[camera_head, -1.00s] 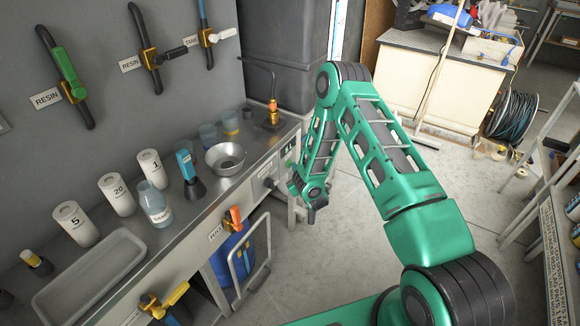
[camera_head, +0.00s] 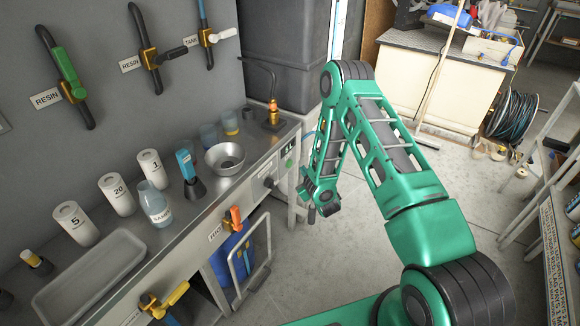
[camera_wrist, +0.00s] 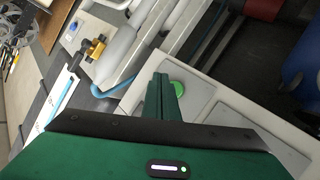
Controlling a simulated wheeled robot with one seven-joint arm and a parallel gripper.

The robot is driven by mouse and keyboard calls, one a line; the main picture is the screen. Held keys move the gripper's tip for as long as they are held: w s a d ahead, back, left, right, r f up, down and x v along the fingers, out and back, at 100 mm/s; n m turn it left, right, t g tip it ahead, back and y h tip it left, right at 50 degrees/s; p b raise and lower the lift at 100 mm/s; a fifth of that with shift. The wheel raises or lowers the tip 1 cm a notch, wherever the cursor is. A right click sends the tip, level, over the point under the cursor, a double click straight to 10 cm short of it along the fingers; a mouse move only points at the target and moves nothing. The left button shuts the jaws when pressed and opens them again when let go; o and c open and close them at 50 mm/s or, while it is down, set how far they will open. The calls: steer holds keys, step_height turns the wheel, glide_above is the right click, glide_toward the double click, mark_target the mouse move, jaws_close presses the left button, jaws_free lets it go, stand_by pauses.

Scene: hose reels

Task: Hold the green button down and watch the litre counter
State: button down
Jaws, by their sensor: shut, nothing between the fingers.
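The green button (camera_head: 289,163) is on the front panel of the steel bench, below the small dark litre counter (camera_head: 287,149). The counter seems to read 6 L, but the digits are small. My gripper (camera_head: 304,189) is in front of the panel, to the right of and below the button, apart from it. In the wrist view, my shut, empty gripper (camera_wrist: 160,84) overlaps the left edge of the round green button (camera_wrist: 177,87). The counter's digits cannot be read in that view.
A metal bowl (camera_head: 225,158) and a brass tap (camera_head: 272,114) are on the bench top near the panel. A blue container (camera_head: 236,250) stands under the bench behind a pale frame. Open floor lies to the right of the bench.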

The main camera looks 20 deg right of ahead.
steer(key=shift+s+d, duration=0.75)
steer(key=shift+s, duration=0.1)
steer(key=d+r+m+g+h, duration=0.3)
steer(key=d+r+h, duration=0.1)
steer(key=d+r, duration=0.65)
steer(key=s+d+r+m+g+h, duration=0.1)
steer(key=s+d+r+m+g, duration=0.5)
steer(key=s+r, duration=0.5)
steer(key=s+r+g+y, duration=0.1)
steer(key=s+r, duration=0.3)
steer(key=s, duration=0.5)
steer(key=s+r+g+y, duration=0.1)
steer(key=s+r+g, duration=0.1)
steer(key=s+r, duration=0.45)
steer(key=s+a+r+m+g+y, duration=0.1)
steer(key=s+a, duration=0.2)
steer(key=s, duration=0.8)
steer(key=s+a+r+m+g+y, duration=0.1)
steer(key=s+a, duration=0.3)
steer(key=s, duration=0.7)
steer(key=shift+r+m+g+y, duration=0.3)
steer(key=shift+r+y, duration=0.35)
steer(key=shift+y, duration=0.05)
